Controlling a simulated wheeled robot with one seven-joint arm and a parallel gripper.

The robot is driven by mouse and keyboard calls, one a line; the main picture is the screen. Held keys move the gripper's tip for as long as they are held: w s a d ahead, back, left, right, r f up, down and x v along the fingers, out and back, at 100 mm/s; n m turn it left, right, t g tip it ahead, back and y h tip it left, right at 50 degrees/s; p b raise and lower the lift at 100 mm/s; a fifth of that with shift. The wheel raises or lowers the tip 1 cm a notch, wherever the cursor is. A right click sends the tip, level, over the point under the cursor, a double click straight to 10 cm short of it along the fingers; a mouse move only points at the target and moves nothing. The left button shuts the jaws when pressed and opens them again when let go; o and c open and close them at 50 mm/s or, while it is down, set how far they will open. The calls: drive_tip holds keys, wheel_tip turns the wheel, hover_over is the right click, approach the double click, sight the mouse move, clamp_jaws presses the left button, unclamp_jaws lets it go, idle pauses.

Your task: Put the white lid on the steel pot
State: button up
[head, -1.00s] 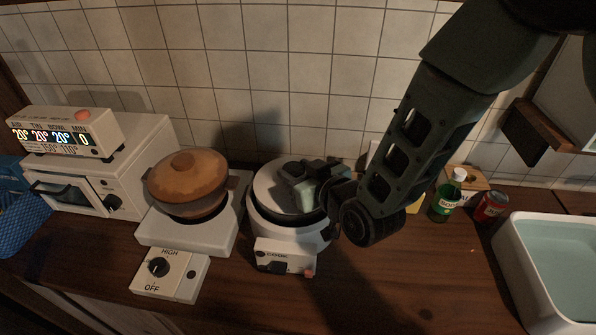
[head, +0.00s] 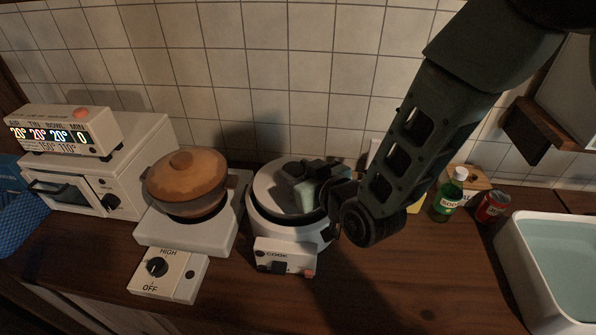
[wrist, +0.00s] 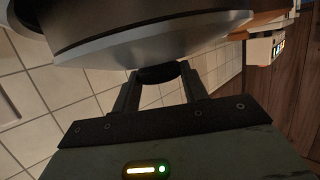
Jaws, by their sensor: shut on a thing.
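The white lid (head: 270,184) is a pale disc over the white cooker (head: 262,222) in the head view. In the wrist view the lid (wrist: 165,40) has a dark knob (wrist: 158,74). My gripper (wrist: 159,76) is shut on this knob, with one finger on each side. The gripper covers part of the lid in the head view. The steel pot shows as a dark metallic wall (wrist: 130,22) beyond the lid in the wrist view. In the head view a dark rim shows under the lid's front edge. I cannot tell whether lid and pot touch all around.
A brown lidded clay pot (head: 187,180) stands on a white burner (head: 190,236) at left, close to the cooker. A white oven (head: 75,190) is farther left. A green bottle (head: 449,196), red can (head: 492,207) and white basin (head: 520,270) stand at right.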

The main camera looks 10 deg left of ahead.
drive_tip(key=shift+f, duration=0.1)
idle(0.3)
drive_tip(key=o, duration=1.1)
drive_tip(key=shift+o, duration=0.2)
drive_tip(key=shift+s, duration=0.1)
drive_tip(key=b+v, duration=0.3)
drive_tip(key=v, duration=0.5)
drive_tip(key=shift+s+d, duration=0.15)
drive_tip(key=shift+d, duration=0.05)
drive_tip(key=s+d+r+p, duration=0.2)
drive_tip(key=p, duration=0.4)
